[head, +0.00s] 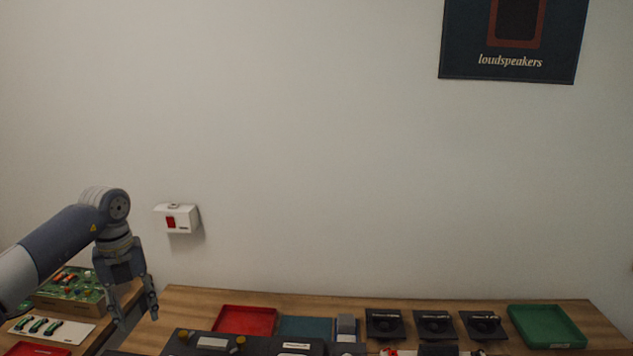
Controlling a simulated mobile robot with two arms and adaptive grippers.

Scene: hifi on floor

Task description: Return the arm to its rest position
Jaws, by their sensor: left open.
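My left arm comes in from the left in the head view. Its gripper (137,306) points down, with its fingers apart and nothing seen between them. It hangs in front of the gap between the left bench and the left end of the main wooden bench (290,300). The right gripper does not show.
The main bench holds a red tray (245,320), a blue-grey mat (305,328), a grey block (346,325), several black units (383,324) and a green tray (546,326). A circuit board (68,290) lies on the left bench. A white box (177,218) is on the wall.

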